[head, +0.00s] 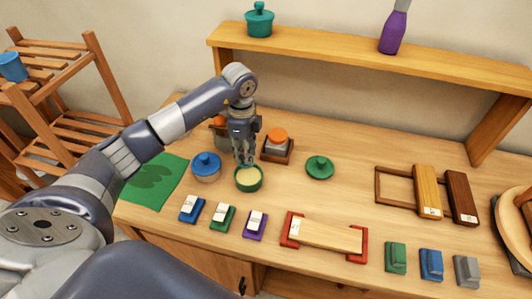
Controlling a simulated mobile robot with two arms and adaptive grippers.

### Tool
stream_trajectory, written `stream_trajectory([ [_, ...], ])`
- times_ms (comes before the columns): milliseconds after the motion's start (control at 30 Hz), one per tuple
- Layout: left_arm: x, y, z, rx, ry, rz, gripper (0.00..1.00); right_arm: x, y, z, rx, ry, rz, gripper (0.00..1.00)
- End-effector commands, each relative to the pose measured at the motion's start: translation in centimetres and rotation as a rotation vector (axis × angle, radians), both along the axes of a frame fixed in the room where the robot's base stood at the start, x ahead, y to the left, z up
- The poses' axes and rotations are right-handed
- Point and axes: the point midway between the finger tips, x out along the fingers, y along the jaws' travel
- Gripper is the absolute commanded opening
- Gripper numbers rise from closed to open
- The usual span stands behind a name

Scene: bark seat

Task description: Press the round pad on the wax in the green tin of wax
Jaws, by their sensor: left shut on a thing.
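The green tin of wax (249,184) stands open on the workbench, with pale cream wax (248,175) showing inside. My left gripper (246,161) points straight down at the back edge of the tin's opening. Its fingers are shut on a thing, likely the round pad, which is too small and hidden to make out. I cannot tell whether it touches the wax. A green lid with a knob (320,167) lies to the right of the tin. My right gripper is not in view.
An orange-topped block in a wooden holder (277,143) is just behind right. Several small brushes or blocks (223,217) line the front. A shelf (340,55) runs above the back.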

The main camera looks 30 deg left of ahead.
Motion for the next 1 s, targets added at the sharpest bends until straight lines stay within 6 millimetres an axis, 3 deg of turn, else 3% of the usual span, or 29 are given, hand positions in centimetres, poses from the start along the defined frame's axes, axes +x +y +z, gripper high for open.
stream_trajectory([
  [133,-0.1,0.4,-0.6,0.001,0.0,0.005,0.02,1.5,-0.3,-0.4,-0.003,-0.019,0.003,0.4],
  [300,0.0,0.4,-1.9,0.001,0.0,0.004,0.02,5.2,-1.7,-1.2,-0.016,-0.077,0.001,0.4],
  [400,0.0,0.4,-3.0,0.002,0.0,0.004,0.02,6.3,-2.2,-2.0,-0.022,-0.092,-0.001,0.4],
  [533,0.0,0.4,-4.5,0.002,0.0,0.004,0.02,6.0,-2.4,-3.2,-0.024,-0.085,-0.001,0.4],
  [800,0.0,0.3,-6.1,0.001,-0.001,0.004,0.02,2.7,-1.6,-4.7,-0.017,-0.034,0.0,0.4],
  [1000,0.0,0.3,-6.0,0.001,-0.001,0.004,0.02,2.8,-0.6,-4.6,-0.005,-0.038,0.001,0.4],
])
